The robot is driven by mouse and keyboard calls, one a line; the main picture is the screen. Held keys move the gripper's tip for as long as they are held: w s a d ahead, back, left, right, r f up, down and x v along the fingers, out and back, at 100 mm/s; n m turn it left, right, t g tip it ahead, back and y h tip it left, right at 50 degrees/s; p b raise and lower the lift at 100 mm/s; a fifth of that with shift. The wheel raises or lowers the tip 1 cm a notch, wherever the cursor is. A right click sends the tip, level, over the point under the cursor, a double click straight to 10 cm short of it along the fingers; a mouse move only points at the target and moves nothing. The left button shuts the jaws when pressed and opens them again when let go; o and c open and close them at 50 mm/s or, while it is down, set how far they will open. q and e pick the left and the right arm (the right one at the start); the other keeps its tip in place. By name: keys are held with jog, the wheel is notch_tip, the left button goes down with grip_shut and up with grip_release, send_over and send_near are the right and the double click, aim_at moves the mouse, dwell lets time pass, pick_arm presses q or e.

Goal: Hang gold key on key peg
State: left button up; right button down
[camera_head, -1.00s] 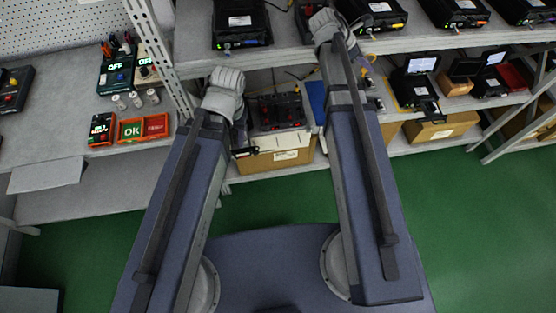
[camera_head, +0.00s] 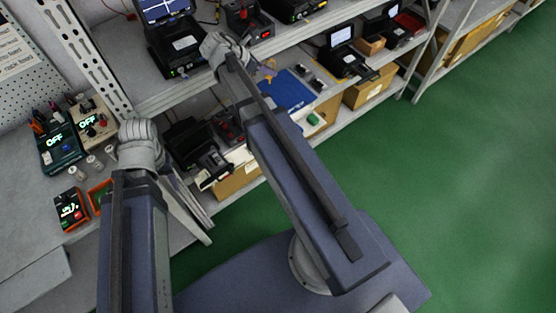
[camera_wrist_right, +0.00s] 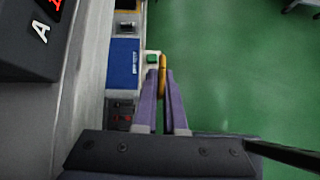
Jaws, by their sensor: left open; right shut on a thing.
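The gold key (camera_wrist_right: 162,75) shows as a narrow yellow piece between the fingertips of my right gripper (camera_wrist_right: 161,74) in the right wrist view. The gripper is shut on it, above the shelf edge and green floor. In the head view, my right wrist (camera_head: 224,48) is over the shelves, and its fingertips are hard to make out. My left gripper (camera_head: 140,148) is beside the rack post, with its fingers mostly hidden behind the wrist; it holds nothing that I can see. I cannot make out a key peg in these views.
A blue panel (camera_head: 287,91) lies on the lower shelf, near a small green block (camera_head: 313,119). Black devices (camera_head: 180,45) fill the upper shelf. A slotted rack post (camera_head: 88,55) stands near my left arm. Open green floor (camera_head: 420,170) lies to the right.

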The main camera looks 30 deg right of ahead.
jog(key=s+f+b, duration=0.3)
jog(key=f+b, duration=1.8)
jog(key=s+f+b, duration=0.4)
jog(key=f+b, duration=1.7)
jog(key=f, duration=0.1)
jog(key=shift+f+t+b, duration=0.25)
jog(key=shift+t+b, duration=0.05)
jog(key=shift+a, duration=0.1)
jog(key=w+f+b, duration=0.1)
jog(key=w+b, duration=0.1)
jog(key=w, duration=0.7)
jog(key=shift+a+f, duration=0.35)
jog(key=shift+a, duration=0.05)
